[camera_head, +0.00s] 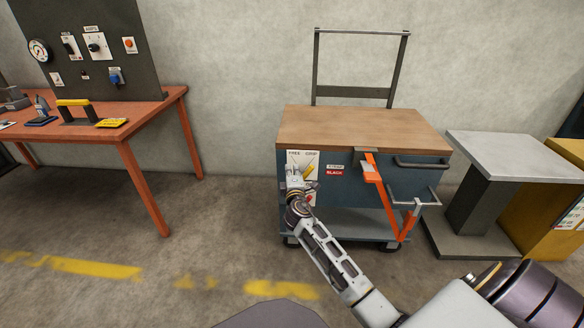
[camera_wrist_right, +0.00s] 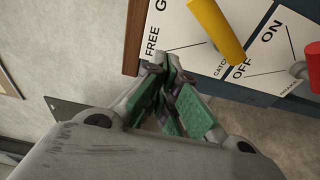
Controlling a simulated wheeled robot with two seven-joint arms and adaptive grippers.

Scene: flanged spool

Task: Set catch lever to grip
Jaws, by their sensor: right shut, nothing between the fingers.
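The catch lever is a yellow handle (camera_head: 308,171) on a white panel (camera_head: 291,159) marked FREE and GRIP, on the front of a blue cart. In the wrist view the yellow lever (camera_wrist_right: 217,30) stands out from the panel (camera_wrist_right: 181,31), near the word CATCH. I cannot tell which mark it points at. My right gripper (camera_head: 297,184) is in front of the panel, just left of and below the lever. In the wrist view its green-padded fingers (camera_wrist_right: 166,62) are shut and empty, beside the word FREE and apart from the lever. My left gripper is not in view.
An orange bar (camera_head: 383,197) and a grey handle (camera_head: 421,163) are on the cart front to the right. A grey-topped stand (camera_head: 515,155) is close by. An orange table (camera_head: 150,105) stands left.

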